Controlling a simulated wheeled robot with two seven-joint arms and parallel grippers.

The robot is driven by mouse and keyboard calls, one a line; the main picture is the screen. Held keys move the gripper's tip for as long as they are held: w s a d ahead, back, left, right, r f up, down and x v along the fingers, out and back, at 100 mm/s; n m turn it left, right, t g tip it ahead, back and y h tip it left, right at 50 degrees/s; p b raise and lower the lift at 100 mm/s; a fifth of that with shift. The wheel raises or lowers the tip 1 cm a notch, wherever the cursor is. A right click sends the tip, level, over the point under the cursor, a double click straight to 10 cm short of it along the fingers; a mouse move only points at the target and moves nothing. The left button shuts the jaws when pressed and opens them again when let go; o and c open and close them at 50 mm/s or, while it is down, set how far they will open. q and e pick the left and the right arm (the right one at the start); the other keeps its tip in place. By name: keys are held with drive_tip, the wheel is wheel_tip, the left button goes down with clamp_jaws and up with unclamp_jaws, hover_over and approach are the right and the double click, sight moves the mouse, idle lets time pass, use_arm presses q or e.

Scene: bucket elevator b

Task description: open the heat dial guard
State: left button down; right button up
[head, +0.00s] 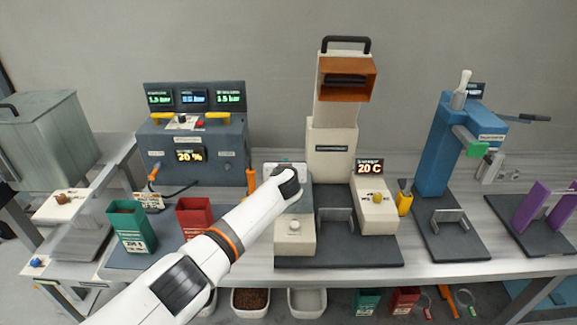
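The beige machine (331,150) stands at the middle of the bench. Its right block carries a display reading 20 C (369,167) and a yellow knob (377,198). Its left block has a pale knob (294,226) on its front part. A grey, plate-like piece shows behind my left wrist above the left block; I cannot tell whether it is a guard or part of my gripper. My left arm reaches up from the bottom to that block. The wrist hides the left fingers and whatever they touch. My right gripper is out of view.
A dark blue console (197,140) with several displays stands to the left, with a green bin (130,228) and a red bin (194,217) before it. A blue press (447,145) and purple uprights (541,206) stand to the right. White tubs (307,302) sit below the bench.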

use_arm(q)
drive_tip(key=shift+d, duration=0.35)
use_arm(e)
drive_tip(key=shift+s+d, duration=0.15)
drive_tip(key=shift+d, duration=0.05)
use_arm(q)
drive_tip(key=shift+s, duration=0.1)
drive_tip(key=shift+d, duration=0.1)
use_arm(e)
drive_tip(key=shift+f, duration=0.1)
